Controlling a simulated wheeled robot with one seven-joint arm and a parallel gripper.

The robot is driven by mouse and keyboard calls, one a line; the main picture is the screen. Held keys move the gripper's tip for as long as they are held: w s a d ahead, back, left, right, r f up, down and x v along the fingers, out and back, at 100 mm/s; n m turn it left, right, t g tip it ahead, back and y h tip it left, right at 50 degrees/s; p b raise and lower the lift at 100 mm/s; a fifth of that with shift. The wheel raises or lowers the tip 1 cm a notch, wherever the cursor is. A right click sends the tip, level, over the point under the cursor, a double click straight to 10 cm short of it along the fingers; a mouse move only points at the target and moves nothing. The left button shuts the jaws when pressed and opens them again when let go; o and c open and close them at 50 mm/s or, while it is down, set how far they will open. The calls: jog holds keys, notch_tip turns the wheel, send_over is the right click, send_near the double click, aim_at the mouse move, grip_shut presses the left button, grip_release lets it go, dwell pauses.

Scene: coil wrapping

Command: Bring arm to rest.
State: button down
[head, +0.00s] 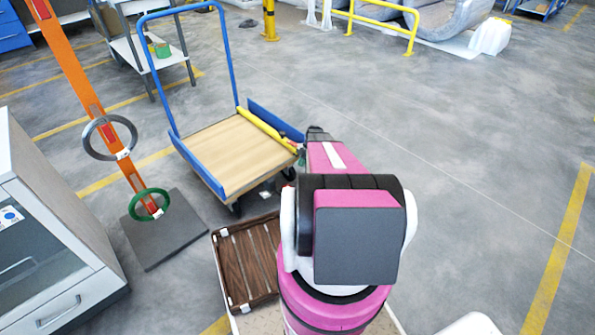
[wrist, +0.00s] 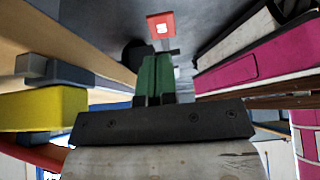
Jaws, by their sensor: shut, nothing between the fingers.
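My arm, pink and white with dark joints, fills the lower middle of the head view and stands folded close to my body. In the wrist view my gripper (wrist: 155,78) shows as green fingers beyond a dark mounting bar. The fingers are together with nothing between them. In the head view the gripper is mostly hidden by the arm; only a little green shows beside the cart's right edge. Whether it touches the cart I cannot tell.
A blue-framed cart (head: 215,155) with a yellow tube (head: 266,131) on it stands just left of the arm. A brown slatted crate (head: 247,260) is near the arm's base. An orange post (head: 80,75) carries a grey ring (head: 88,145) and green ring (head: 137,207). Floor at right is clear.

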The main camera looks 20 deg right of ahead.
jog(key=shift+w+d+r, duration=0.15)
jog(key=shift+d+r, duration=0.25)
jog(key=shift+d, duration=0.1)
jog(key=s+a+r+m+t+h, duration=0.1)
jog(key=s+a+r+m+h, duration=0.1)
jog(key=s+a+r+m, duration=0.9)
jog(key=s+a+r+m+t+h, duration=0.1)
jog(key=s+a+r+m+h, duration=0.2)
jog(key=s+a+r+m, duration=0.8)
jog(key=s+a+r, duration=0.2)
jog(key=a+r, duration=0.4)
jog(key=r, duration=0.3)
